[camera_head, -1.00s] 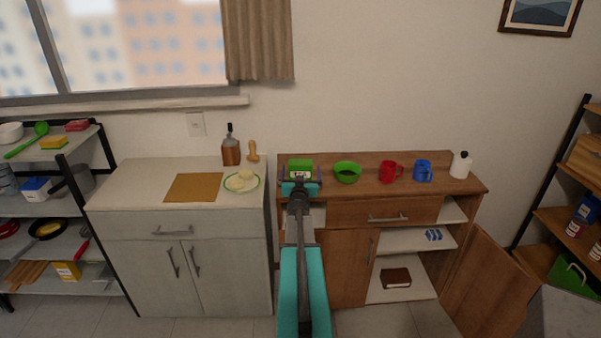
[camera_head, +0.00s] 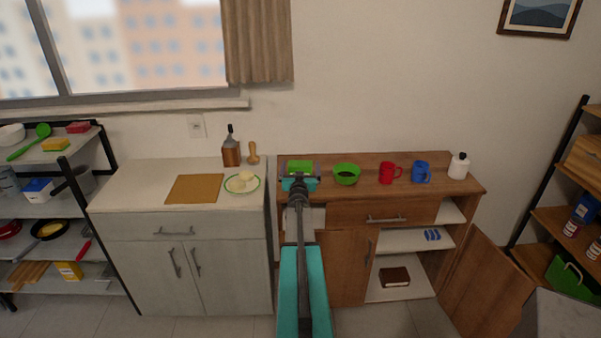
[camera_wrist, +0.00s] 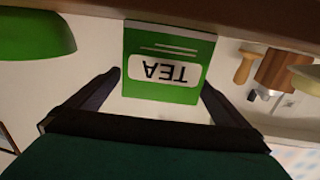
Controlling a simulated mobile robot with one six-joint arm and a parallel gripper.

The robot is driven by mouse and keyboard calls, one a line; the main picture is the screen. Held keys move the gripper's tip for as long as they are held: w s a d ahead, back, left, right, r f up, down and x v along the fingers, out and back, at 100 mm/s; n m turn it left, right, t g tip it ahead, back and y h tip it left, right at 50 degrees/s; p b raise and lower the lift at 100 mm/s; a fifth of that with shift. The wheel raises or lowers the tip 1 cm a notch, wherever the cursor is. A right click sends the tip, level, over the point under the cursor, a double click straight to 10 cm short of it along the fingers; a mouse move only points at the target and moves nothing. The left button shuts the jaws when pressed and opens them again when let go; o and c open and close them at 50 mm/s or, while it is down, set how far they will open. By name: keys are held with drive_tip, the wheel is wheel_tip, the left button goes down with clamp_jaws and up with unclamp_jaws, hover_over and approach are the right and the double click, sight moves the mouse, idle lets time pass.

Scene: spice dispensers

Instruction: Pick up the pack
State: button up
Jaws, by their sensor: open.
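The pack is a green box (camera_wrist: 160,88) with a white label reading TEA, upside down in the wrist view. It stands on the left end of the wooden sideboard top, and its green top (camera_head: 299,166) shows in the head view. My gripper (camera_head: 299,178) is in front of it at sideboard-top height and hides its lower front. In the wrist view my gripper (camera_wrist: 160,95) is open, with one dark finger at each side of the pack's near part. I cannot tell if the fingers touch it.
A green bowl (camera_head: 346,174) stands just right of the pack, then a red mug (camera_head: 389,173), a blue mug (camera_head: 421,172) and a white bottle (camera_head: 459,166). To the left, the white cabinet holds a plate (camera_head: 242,185) and a brown board (camera_head: 194,188).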

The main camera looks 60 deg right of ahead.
drive_tip(key=shift+w+d, duration=0.15)
drive_tip(key=shift+d, duration=0.1)
idle(0.4)
drive_tip(key=c, duration=1.3)
